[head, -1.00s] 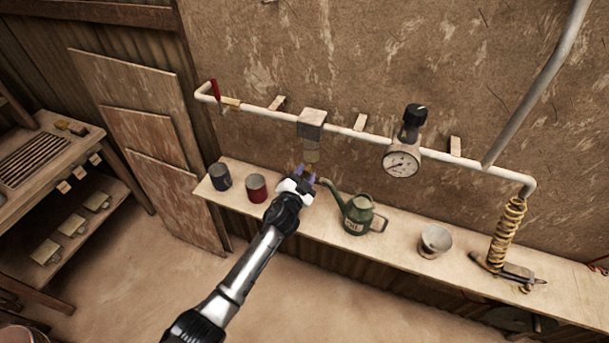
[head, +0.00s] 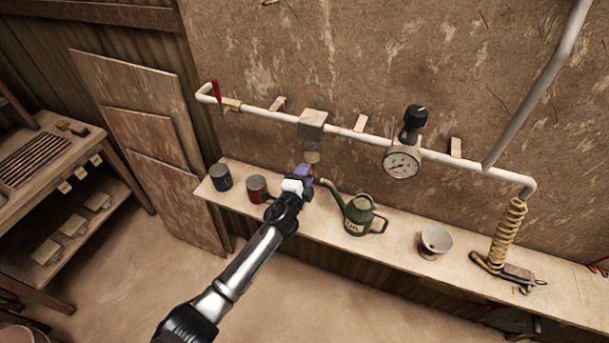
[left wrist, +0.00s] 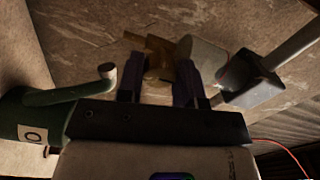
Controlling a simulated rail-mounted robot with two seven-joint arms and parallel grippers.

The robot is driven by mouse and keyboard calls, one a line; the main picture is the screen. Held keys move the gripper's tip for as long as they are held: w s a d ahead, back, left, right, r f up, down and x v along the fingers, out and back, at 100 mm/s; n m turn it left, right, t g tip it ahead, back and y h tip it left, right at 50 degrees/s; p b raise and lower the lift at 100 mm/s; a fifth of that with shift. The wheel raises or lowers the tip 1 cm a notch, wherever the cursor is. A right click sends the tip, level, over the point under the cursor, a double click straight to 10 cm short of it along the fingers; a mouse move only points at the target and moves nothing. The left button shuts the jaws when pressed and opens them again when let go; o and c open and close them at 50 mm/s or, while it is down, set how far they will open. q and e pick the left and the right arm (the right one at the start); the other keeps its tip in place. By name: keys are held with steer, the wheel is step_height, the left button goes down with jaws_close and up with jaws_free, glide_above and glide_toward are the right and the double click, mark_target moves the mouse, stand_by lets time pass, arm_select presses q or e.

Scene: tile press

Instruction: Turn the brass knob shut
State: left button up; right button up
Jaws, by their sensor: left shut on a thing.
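The brass knob (left wrist: 158,76) sits between the two dark fingers of my left gripper in the left wrist view, below the brass-coloured valve fitting. My left gripper (head: 303,172) is shut on the knob, and it also shows in the left wrist view (left wrist: 158,90). In the head view the gripper mostly hides the knob, under the grey block (head: 312,120) on the white pipe (head: 265,111). My right gripper is in neither view.
A round gauge (head: 401,163) and red-handled lever (head: 215,92) are on the pipe.

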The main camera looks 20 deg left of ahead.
arm_select(q)
steer(key=shift+m, duration=0.3)
steer(key=o, duration=0.9)
steer(key=s+p, duration=0.1)
steer(key=s, duration=1.2)
steer(key=shift+s+a, duration=0.1)
steer(key=shift+s, duration=0.3)
